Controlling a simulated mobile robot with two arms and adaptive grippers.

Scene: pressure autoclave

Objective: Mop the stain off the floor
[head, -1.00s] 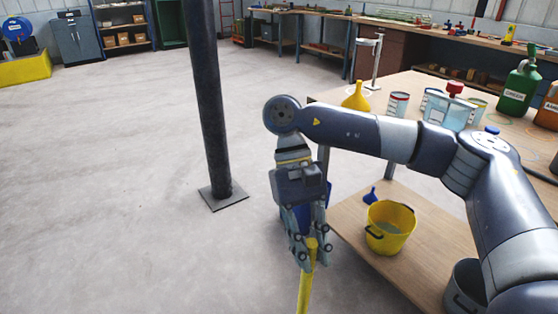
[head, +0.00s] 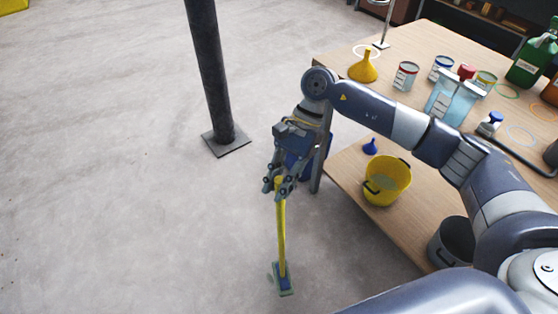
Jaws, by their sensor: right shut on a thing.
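My right gripper (head: 279,184) is shut on the top of a yellow mop handle (head: 281,235) in the head view. The mop stands nearly upright, and its flat blue-green head (head: 283,279) is at the floor, low in the middle of the picture. I cannot tell whether the head touches the floor. I see no clear stain on the grey floor (head: 110,190), only faint small marks at the left. My left gripper is not in view.
A dark post (head: 209,75) on a square base plate stands left of my right gripper. A wooden workbench (head: 440,60) with funnel, cans and bottles stands at the right. Its lower shelf holds a yellow bucket (head: 387,181) and a dark pot (head: 452,243). The floor at left is clear.

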